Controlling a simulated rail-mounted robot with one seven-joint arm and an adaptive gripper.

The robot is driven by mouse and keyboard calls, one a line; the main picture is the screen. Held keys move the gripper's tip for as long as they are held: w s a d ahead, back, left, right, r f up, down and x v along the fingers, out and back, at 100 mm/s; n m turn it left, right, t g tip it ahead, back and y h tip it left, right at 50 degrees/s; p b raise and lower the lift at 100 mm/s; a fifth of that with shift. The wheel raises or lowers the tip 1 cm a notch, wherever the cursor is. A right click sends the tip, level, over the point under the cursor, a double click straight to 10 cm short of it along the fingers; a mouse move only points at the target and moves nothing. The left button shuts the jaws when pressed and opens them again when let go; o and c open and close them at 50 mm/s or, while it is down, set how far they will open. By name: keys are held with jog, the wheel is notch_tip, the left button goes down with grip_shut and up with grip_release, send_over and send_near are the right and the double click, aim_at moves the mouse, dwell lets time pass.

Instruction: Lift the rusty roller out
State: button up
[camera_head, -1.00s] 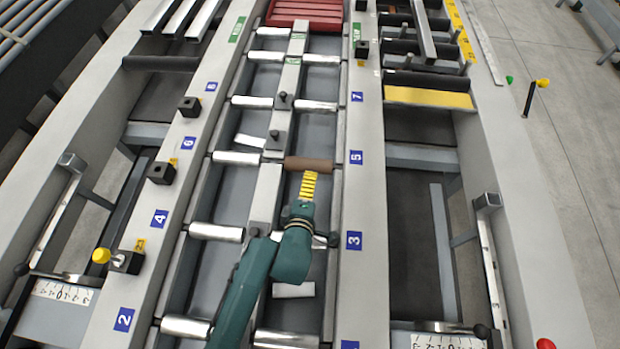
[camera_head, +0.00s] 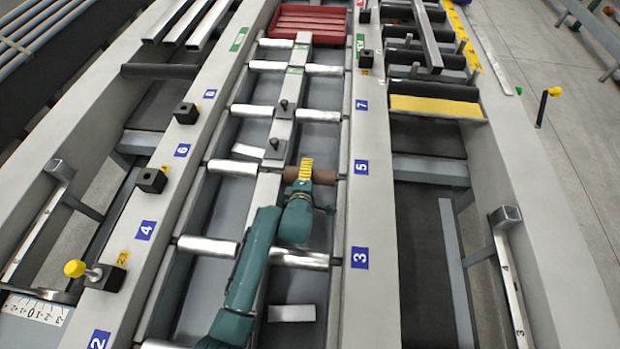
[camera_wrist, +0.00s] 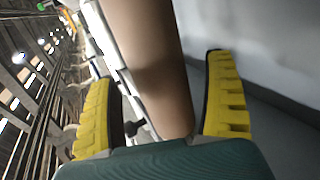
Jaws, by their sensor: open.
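The rusty roller (camera_head: 322,175) is a brown cylinder lying across the right lane of the runout table, beside the number 5 label. The other rollers in the lanes are shiny silver. My gripper (camera_head: 305,166) has yellow ribbed fingers and is at the rusty roller, near its left part. In the wrist view the brown roller (camera_wrist: 150,60) runs lengthwise between the two spread fingers of my gripper (camera_wrist: 160,110). The gripper is open, with a visible gap beside each finger.
A red tray (camera_head: 308,24) stands at the far end of the lanes. Small black knobs (camera_head: 274,148) stand on the centre rail. Silver rollers (camera_head: 300,258) lie nearby, and a pale loose piece (camera_head: 291,313) lies in the right lane. Grey side rails (camera_head: 361,215) flank the lanes.

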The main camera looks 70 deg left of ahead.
jog(key=shift+w+a+f, duration=0.2)
jog(key=shift+w+a, duration=0.05)
jog(key=shift+a, duration=0.15)
jog(key=shift+d, duration=0.1)
jog(key=shift+c, duration=0.6)
jog(key=c, duration=1.2)
jog(key=shift+r, duration=0.15)
jog(key=shift+c, duration=0.2)
notch_tip(320, 180, up, 10)
jog(key=p, duration=0.3)
jog(key=shift+r+p, duration=0.1)
jog(key=shift+p, duration=0.3)
notch_tip(320, 180, up, 9)
jog(key=p, duration=0.7)
